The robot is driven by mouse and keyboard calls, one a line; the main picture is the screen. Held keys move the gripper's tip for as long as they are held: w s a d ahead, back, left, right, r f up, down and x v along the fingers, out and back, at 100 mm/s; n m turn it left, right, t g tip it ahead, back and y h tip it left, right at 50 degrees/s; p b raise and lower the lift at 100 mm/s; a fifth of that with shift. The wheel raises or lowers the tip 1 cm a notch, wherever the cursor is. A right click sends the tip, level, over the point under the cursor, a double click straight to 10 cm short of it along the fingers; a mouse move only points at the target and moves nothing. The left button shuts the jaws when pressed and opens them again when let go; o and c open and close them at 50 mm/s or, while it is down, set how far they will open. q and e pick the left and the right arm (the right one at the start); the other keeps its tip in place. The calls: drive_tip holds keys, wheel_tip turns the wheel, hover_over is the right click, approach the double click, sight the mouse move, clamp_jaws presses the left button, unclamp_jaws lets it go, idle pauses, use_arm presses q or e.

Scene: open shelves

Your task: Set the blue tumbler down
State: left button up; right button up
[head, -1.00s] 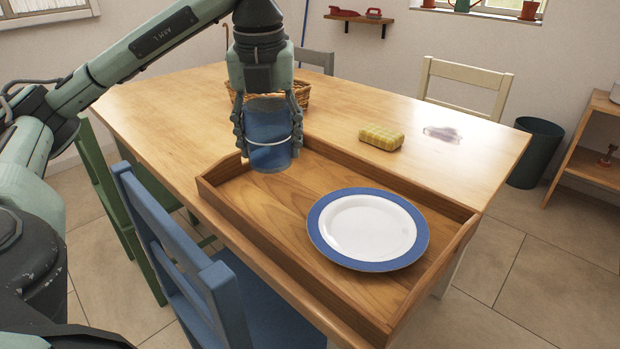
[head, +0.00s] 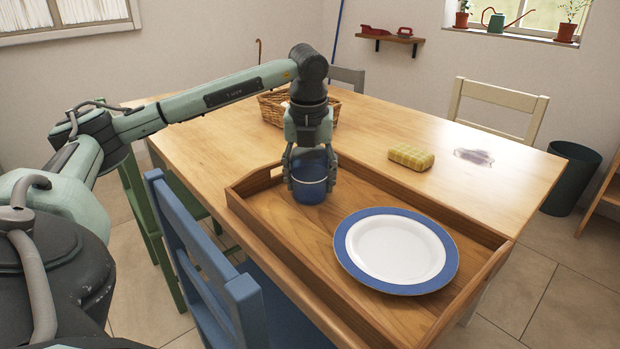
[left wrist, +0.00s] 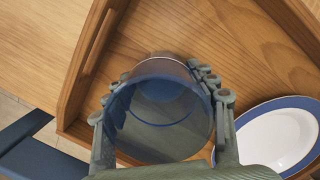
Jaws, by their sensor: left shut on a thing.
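The blue tumbler (head: 309,184) is see-through with a pale band and stands upright between the fingers of my left gripper (head: 310,170), which is shut on it. It is over the left part of the wooden tray (head: 233,199), inside its walls. I cannot tell for sure whether its base touches the tray floor. In the left wrist view, the tumbler (left wrist: 160,110) fills the space between the fingers of the gripper (left wrist: 165,105), with the tray floor (left wrist: 190,30) seen around and through it. My right gripper is not in view.
A white plate with a blue rim (head: 396,250) lies in the tray, right of the tumbler. A yellow sponge (head: 411,157) and a grey-purple patch (head: 473,156) are on the table behind. A wicker basket (head: 272,108) is behind the gripper. A blue chair (head: 205,262) stands in front.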

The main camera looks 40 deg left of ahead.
use_arm(q)
drive_tip(key=shift+f, duration=0.1)
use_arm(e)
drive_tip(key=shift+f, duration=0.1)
use_arm(q)
drive_tip(key=o, duration=1.2)
drive_tip(key=shift+o, duration=0.6)
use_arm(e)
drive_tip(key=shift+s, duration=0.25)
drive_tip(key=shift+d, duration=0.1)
use_arm(q)
drive_tip(key=shift+r, duration=0.25)
wheel_tip(320, 180, up, 12)
drive_tip(key=s+d+p, duration=0.1)
drive_tip(key=p, duration=0.1)
drive_tip(key=shift+s+f, duration=0.15)
drive_tip(key=shift+s, duration=0.05)
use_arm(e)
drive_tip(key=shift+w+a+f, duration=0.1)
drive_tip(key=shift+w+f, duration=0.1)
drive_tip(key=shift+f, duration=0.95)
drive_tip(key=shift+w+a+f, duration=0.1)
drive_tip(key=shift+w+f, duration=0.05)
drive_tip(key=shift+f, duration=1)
